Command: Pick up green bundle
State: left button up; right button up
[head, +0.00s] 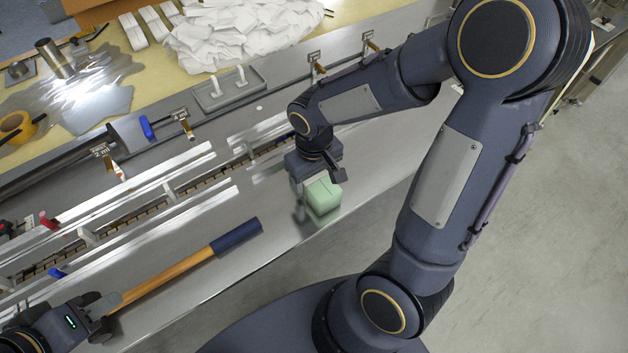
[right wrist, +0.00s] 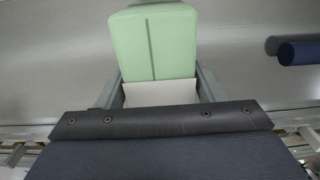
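The green bundle (head: 322,196) is a pale green block with rounded edges near the front edge of the steel table. In the right wrist view the bundle (right wrist: 152,45) shows a dark line down its green face and a white area nearer the palm. My right gripper (head: 318,180) is over the bundle, with one finger at each side of it. I see no clear gap at either finger, but cannot tell if they press on it. My left gripper (head: 104,312) is at the lower left, at the near end of a wooden handle; its grip is unclear.
The wooden handle with a blue end (head: 237,235) lies left of the bundle. Metal guide rails (head: 150,205) run behind it. A grey tray (head: 230,88) and a heap of white packets (head: 230,35) are further back. The table right of the bundle is mostly clear.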

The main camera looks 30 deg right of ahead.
jog(key=c, duration=0.6)
jog(key=shift+r, duration=0.1)
jog(key=shift+r, duration=0.6)
jog(key=s+a+r, duration=0.9)
jog(key=s+r, duration=0.1)
jog(key=r, duration=0.1)
jog(key=shift+s+r, duration=0.3)
jog(key=shift+s, duration=0.1)
